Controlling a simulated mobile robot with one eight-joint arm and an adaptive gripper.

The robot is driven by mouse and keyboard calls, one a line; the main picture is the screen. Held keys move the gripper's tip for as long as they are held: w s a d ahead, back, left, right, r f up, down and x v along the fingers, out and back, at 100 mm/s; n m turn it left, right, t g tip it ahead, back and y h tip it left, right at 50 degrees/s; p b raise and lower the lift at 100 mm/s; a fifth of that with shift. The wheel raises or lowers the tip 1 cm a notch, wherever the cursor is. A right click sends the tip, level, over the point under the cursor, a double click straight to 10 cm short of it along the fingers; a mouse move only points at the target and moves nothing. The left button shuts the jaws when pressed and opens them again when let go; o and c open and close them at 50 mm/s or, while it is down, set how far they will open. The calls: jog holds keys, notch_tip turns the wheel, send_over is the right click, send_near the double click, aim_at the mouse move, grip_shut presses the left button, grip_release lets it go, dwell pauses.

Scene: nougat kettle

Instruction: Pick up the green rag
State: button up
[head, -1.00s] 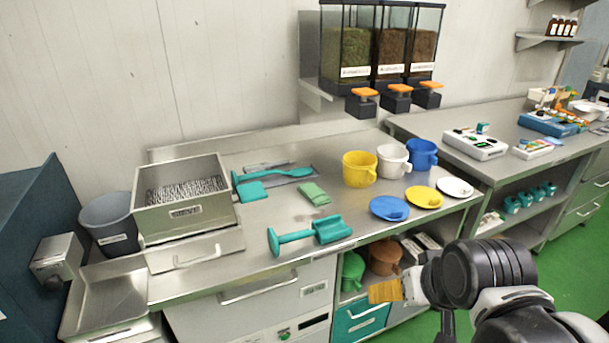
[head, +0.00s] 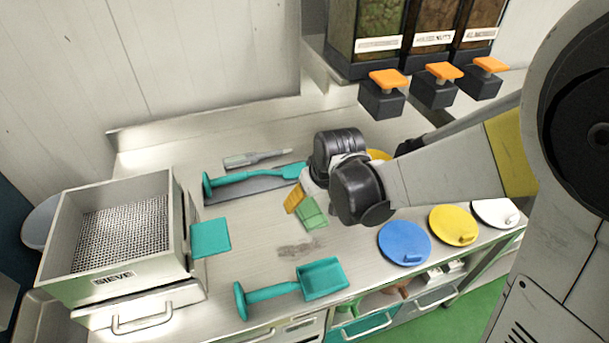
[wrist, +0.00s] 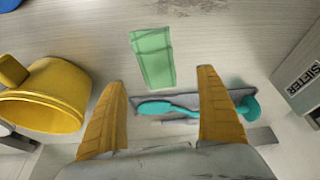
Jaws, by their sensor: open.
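The green rag (head: 311,213) lies folded on the steel worktop, just beside my gripper (head: 297,203) in the head view. In the wrist view the green rag (wrist: 153,58) lies flat ahead of my fingertips, near the middle between them. My gripper (wrist: 165,75) is open and empty, its two yellow fingers spread wide. It is apart from the rag in the wrist view. Part of the rag's right side is close to my dark wrist link in the head view.
A yellow jug (wrist: 45,95) stands left of my fingers in the wrist view. A teal spatula (head: 255,175) on a dark mat lies behind. A teal scoop (head: 320,278) lies in front, lids (head: 404,243) to the right, a sieve box (head: 60,250) at left. Dispensers (head: 365,30) hang above.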

aim_at(308, 207)
jog(key=b+x, duration=0.1)
jog(key=x, duration=0.2)
jog(key=b+x, duration=0.2)
jog(key=x, duration=0.2)
jog(key=shift+d+f, duration=0.2)
jog(key=shift+r, duration=0.1)
jog(key=shift+c, duration=0.3)
jog(key=c, duration=1.2)
